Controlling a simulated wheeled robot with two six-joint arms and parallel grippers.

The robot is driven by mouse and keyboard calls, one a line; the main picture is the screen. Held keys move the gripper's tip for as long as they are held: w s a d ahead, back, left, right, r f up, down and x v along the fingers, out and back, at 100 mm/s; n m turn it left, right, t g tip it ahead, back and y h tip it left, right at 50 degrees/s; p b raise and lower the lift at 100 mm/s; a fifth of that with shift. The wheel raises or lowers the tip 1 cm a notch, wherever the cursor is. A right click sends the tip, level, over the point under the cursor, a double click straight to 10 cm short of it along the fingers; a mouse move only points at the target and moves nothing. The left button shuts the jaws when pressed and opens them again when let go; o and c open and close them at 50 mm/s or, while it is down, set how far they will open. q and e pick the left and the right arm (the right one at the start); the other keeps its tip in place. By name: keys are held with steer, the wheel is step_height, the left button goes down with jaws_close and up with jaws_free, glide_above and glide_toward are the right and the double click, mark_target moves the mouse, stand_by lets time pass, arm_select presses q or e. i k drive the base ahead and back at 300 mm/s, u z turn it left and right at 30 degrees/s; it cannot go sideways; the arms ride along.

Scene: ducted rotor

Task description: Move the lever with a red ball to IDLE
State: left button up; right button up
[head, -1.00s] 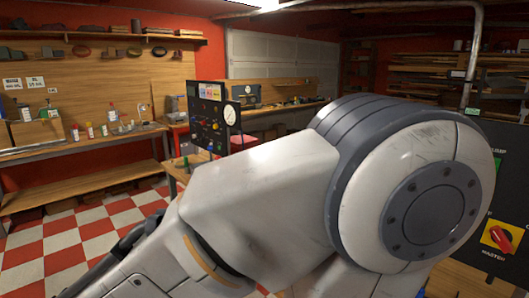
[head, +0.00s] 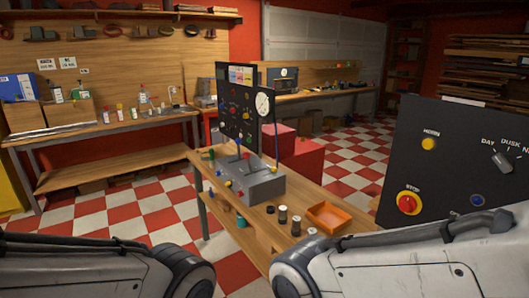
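A grey lever box (head: 260,186) stands on a wooden workbench (head: 325,198) in the middle of the head view. Thin levers rise from it, and small coloured knobs sit along its left front side. A small red spot (head: 240,195) shows low at its front left; I cannot tell whether it is the red ball of the lever. No IDLE label can be read at this size. Only my arm links show at the bottom left and bottom right. Both grippers are out of view.
A black panel (head: 238,112) with a gauge stands behind the lever box. An orange tray (head: 328,217) and several small cylinders lie on the bench's near right part. A large dark panel (head: 440,165) with a red STOP knob (head: 408,203) stands at right. Checkered floor is free at left.

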mark_target(246, 154)
steer(key=k, duration=0.55)
steer(key=u, duration=0.35)
steer(key=i, duration=1.6)
steer(key=z, duration=0.55)
